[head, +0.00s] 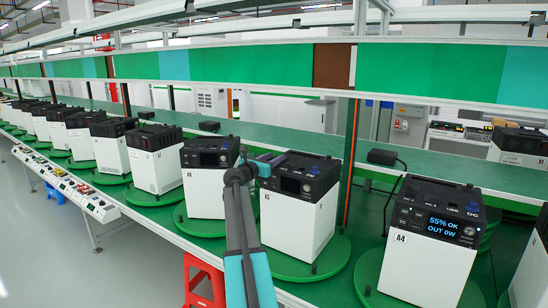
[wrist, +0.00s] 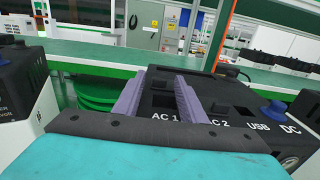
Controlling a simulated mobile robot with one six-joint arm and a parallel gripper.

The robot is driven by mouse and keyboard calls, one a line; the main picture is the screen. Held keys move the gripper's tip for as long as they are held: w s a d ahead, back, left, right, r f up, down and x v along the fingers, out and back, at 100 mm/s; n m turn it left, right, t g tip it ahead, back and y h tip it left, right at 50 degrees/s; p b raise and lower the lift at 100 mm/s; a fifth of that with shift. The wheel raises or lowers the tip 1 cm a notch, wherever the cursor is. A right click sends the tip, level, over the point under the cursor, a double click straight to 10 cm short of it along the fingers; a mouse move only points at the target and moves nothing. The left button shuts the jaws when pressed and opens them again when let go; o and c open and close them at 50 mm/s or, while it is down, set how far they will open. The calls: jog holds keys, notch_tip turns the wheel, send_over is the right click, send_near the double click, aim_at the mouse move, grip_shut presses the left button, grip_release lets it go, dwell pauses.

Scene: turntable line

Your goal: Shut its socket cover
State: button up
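A white power station with a black top (head: 300,190), labelled A5, stands on a green turntable in the head view. My gripper (head: 272,161) is over its top left edge. In the wrist view the purple fingers of my gripper (wrist: 166,76) are apart, with nothing clearly held between them. They are over the black top (wrist: 232,104), by the label AC 1. AC 2, USB and DC labels follow to the right, with a blue cap (wrist: 276,110) by DC.
The A4 station (head: 430,245), at right, has a lit screen reading 55% OK, OUT 0W. A black adapter (head: 382,157) with a cable is behind it. Another station (head: 207,180) stands close on the left. A red stool (head: 204,280) is below the line's edge.

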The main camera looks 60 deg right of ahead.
jog(key=shift+d, duration=0.45)
jog(key=shift+c, duration=0.5)
grip_shut()
jog(key=shift+a+p, duration=0.35)
jog(key=shift+a, duration=2.5)
jog(key=shift+o, duration=0.5)
grip_release()
jog(key=shift+a, duration=0.15)
